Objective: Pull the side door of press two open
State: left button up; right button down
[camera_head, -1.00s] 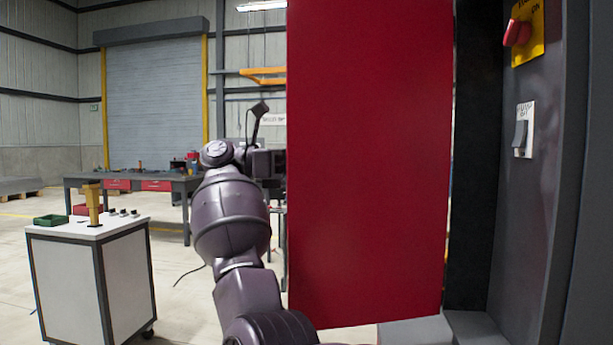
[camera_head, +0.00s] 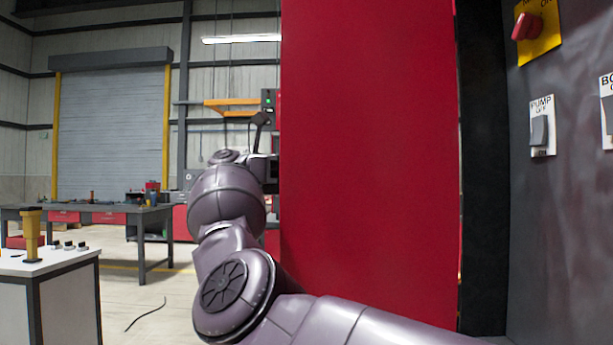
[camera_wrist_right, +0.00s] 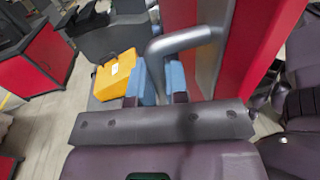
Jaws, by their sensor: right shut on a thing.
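The side door (camera_head: 370,150) of the press is a tall red panel that fills the middle of the head view. It stands out from the dark press frame (camera_head: 484,170) at its right. In the right wrist view, a grey bent bar handle (camera_wrist_right: 185,41) is fixed by the red door panel (camera_wrist_right: 258,45). My right gripper (camera_wrist_right: 154,78) has its blue-padded fingers on either side of the handle's end and is shut on it. In the head view my right arm reaches to the door's left edge, and its fingers are hidden there. My left gripper is not in view.
The press's control panel with a red knob (camera_head: 526,26) and a pump switch (camera_head: 540,128) is at the right. A white-topped cart (camera_head: 45,262) stands at the lower left, with a workbench (camera_head: 110,215) behind it.

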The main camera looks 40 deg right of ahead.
jog(key=shift+w+d, duration=0.1)
jog(key=shift+d, duration=0.05)
dwell(0.3)
jog(key=c, duration=1.1)
grip_release()
jog(key=shift+c, duration=0.2)
